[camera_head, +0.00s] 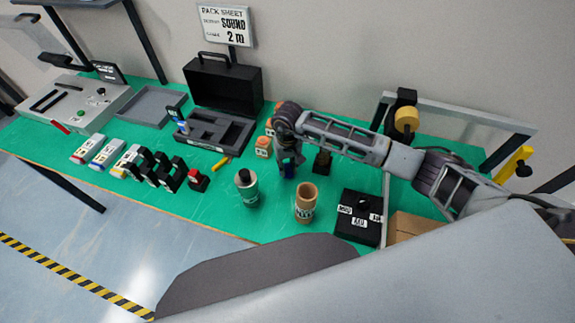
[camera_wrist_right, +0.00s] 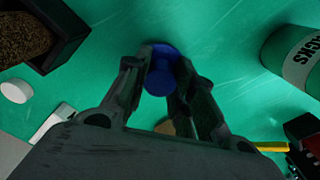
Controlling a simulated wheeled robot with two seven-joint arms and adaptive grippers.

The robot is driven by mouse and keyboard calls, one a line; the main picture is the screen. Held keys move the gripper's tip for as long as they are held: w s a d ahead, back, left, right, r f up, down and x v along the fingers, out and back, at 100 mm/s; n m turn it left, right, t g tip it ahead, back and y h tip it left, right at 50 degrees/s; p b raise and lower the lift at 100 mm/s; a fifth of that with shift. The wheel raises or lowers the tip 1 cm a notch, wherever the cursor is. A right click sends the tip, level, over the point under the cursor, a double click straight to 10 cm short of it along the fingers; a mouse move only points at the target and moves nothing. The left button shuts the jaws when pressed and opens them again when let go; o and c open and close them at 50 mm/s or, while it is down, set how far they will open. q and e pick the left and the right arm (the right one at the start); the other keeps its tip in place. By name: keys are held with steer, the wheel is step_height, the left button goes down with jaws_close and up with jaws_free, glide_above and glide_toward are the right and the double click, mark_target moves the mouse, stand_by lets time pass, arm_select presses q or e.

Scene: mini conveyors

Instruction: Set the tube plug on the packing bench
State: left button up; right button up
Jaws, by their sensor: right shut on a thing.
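The tube plug is the blue round piece in the wrist view (camera_wrist_right: 160,70), with a wide disc and a narrower round part. My right gripper (camera_head: 288,160) is shut on it, with one finger on each side in the wrist view (camera_wrist_right: 162,88). In the head view a bit of the blue plug (camera_head: 288,173) shows under the fingers. It is over the green packing bench (camera_head: 285,222), low and close to the top; I cannot tell if it touches. My left gripper is not in view.
A green-grey can (camera_head: 247,188) and a brown tube (camera_head: 306,203) stand in front of the right gripper. A dark box (camera_head: 322,162) is close on its right, and orange-topped blocks (camera_head: 263,147) on its left. A black open case (camera_head: 222,85) stands behind left.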

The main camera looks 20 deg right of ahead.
mark_target(287, 166)
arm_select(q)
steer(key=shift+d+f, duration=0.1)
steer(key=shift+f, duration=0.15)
arm_select(e)
steer(key=shift+f, duration=0.2)
steer(key=o, duration=1)
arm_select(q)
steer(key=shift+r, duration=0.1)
arm_select(e)
steer(key=shift+r, duration=0.1)
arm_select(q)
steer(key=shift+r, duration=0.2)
arm_select(e)
steer(key=shift+r, duration=0.2)
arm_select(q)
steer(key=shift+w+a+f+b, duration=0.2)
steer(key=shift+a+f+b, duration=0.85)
arm_select(e)
step_height(287, 166, up, 12)
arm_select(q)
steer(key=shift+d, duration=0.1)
arm_select(e)
steer(key=shift+f, duration=0.1)
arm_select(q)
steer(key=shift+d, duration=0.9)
